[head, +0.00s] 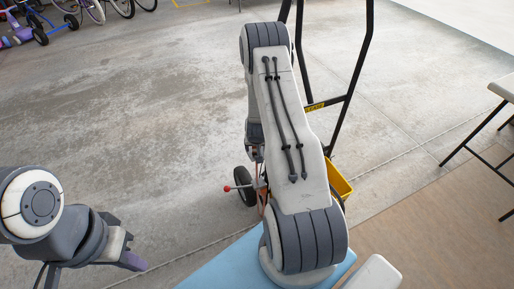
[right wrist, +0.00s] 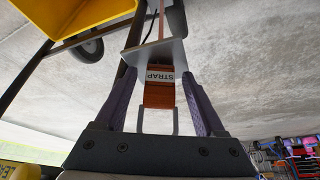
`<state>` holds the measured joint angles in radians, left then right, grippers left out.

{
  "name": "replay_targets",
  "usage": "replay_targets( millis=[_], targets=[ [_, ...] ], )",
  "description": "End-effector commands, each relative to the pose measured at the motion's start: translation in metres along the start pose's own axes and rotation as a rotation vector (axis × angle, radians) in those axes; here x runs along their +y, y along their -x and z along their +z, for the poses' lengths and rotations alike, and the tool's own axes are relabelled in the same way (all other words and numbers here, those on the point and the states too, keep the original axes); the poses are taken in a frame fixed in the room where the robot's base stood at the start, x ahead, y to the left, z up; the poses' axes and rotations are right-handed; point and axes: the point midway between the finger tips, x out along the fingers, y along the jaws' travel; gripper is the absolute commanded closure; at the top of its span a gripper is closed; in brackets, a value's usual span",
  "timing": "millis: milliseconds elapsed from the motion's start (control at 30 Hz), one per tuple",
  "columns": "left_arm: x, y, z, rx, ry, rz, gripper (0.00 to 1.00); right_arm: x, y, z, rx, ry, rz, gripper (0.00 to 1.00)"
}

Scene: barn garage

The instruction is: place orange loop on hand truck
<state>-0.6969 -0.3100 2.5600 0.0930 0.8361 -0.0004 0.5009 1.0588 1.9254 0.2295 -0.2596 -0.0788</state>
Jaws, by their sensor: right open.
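The hand truck has a tall black frame (head: 352,85) and a yellow part (head: 340,181), partly hidden behind my right arm in the head view. Its yellow part (right wrist: 85,18) also shows at the top left of the right wrist view. The orange loop (right wrist: 158,95) carries a white "STRAP" label and lies between the purple fingers of my right gripper (right wrist: 158,78). These fingers are apart, on either side of it. A grey plate crosses above the label, and an orange strip continues beyond it. My left gripper (head: 128,252) is at the lower left, seen from the side, away from the truck.
A light blue surface (head: 215,272) lies below my right arm. A table (head: 503,88) stands at the right edge. Bicycles (head: 95,8) are at the far top left. The concrete floor left of my right arm is clear.

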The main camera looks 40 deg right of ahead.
Motion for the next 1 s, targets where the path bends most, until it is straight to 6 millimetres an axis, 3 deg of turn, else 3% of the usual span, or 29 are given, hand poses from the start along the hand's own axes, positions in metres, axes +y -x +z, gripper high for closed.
replay_targets(
  millis=[167,600,933,1000],
  targets=[
    [0.0,0.004,0.0,0.0,0.0,0.0,1.0,0.0,0.02,-0.003,0.002,0.0,0.0,0.28],
    [0.001,0.015,-0.001,0.0,0.0,0.0,1.0,0.0,0.108,-0.003,0.002,0.0,0.0,0.28],
    [0.001,0.017,-0.001,0.0,0.0,0.0,1.0,-0.001,0.123,-0.001,-0.001,0.001,-0.001,0.28],
    [0.001,0.017,-0.001,0.0,0.0,0.0,1.0,-0.008,0.128,-0.001,-0.004,0.016,-0.011,0.28]
  ],
)
